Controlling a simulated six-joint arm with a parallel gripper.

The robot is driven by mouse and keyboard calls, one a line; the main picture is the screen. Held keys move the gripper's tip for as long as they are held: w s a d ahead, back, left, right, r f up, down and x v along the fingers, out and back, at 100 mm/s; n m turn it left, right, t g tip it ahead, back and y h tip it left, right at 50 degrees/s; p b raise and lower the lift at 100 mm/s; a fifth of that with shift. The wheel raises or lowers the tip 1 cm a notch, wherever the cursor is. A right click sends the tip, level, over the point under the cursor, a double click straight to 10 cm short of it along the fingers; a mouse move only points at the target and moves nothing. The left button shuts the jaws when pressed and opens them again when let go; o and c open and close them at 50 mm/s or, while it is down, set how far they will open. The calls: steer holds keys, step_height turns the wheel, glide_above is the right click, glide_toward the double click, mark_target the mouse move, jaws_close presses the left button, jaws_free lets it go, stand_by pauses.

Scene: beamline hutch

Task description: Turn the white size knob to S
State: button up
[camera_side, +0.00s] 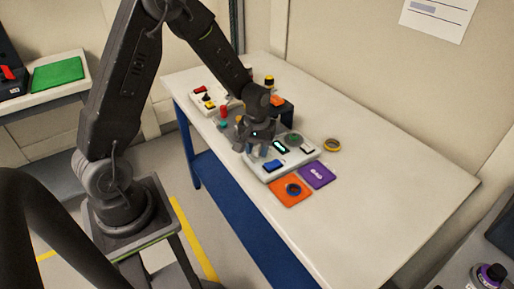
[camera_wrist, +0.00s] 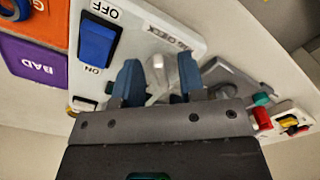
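In the wrist view, the two blue fingers of my gripper (camera_wrist: 159,66) stand apart. A small white upright part, probably the white size knob (camera_wrist: 158,62), shows between them, with a gap on each side. Its size marks cannot be read, so I cannot tell where it points. It sits by the white control box (camera_wrist: 150,35), which also shows in the side view (camera_side: 306,156). There, my gripper (camera_side: 262,150) is low over the box's left end and hides the knob.
The box carries a blue ON/OFF rocker switch (camera_wrist: 97,41). A purple BAD card (camera_side: 317,175) and an orange card (camera_side: 290,192) lie in front. A red-topped post (camera_side: 223,111) and a white button box (camera_side: 207,98) stand behind. A yellow-rimmed ring (camera_side: 332,145) lies right. The table's right side is clear.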

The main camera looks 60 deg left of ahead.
mark_target(257, 150)
step_height(257, 150, up, 14)
stand_by(0.6)
steer(key=s+d+r+m+t, duration=0.2)
steer(key=s+d+r+m, duration=0.2)
steer(key=s, duration=0.4)
steer(key=s+d+r+m+t, duration=0.3)
steer(key=s+d+r+m, duration=0.1)
steer(key=s, duration=0.5)
step_height(257, 150, up, 2)
steer(key=shift+s+d+r+t, duration=0.1)
steer(key=shift+s+d+t, duration=0.15)
steer(key=shift+d, duration=0.6)
steer(key=shift+w, duration=0.1)
steer(key=shift+c, duration=0.5)
